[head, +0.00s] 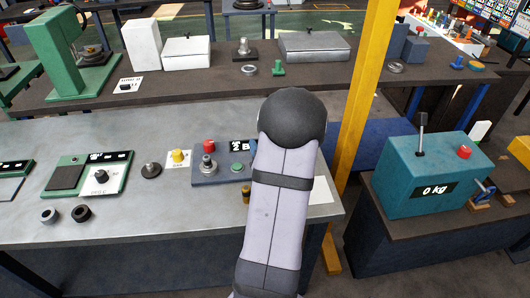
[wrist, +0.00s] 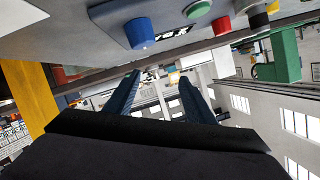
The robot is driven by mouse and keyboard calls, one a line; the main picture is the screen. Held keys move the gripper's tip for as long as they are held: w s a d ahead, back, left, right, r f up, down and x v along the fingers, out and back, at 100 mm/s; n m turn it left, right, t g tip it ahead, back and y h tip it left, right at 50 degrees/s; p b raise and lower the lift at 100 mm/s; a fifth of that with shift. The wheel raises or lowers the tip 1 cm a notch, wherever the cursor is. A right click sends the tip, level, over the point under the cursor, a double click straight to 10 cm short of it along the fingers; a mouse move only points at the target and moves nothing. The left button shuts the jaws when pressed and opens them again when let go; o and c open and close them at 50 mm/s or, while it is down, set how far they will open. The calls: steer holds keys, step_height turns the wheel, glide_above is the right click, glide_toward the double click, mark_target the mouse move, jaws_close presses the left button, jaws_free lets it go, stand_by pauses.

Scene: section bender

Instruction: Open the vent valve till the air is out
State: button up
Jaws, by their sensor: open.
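No part is clearly marked as the vent valve. A blue-grey panel box (head: 210,180) on the front bench carries a red button (head: 209,146), a green button (head: 236,168) and a metal post; my arm hides its right side. The wrist view, tilted, shows a blue knob (wrist: 141,33) on a grey face, near the green button (wrist: 197,9) and red button (wrist: 222,25). My gripper (wrist: 159,78) is open with nothing between its two blue fingers. The knob is apart from the fingers, above them in that picture. The gripper is hidden behind my arm in the head view.
A yellow post (head: 362,90) stands right of my arm. A teal box reading 0 kg (head: 425,175) stands at right. The bench's front middle is clear.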

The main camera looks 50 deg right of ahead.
steer(key=s+f+n, duration=0.1)
steer(key=s+f+n+p, duration=0.1)
steer(key=n, duration=0.1)
steer(key=s+f+n+y+p, duration=0.1)
steer(key=shift+s+a+f, duration=0.1)
steer(key=shift+s+a, duration=0.3)
steer(key=shift+s+a+f+n+y+p, duration=0.35)
steer(key=shift+s+f+n, duration=0.1)
steer(key=shift+n, duration=0.45)
steer(key=shift+w, duration=0.1)
steer(key=shift+w+f, duration=0.1)
steer(key=shift+p+x, duration=0.95)
steer(key=shift+x, duration=2.6)
steer(key=c, duration=1)
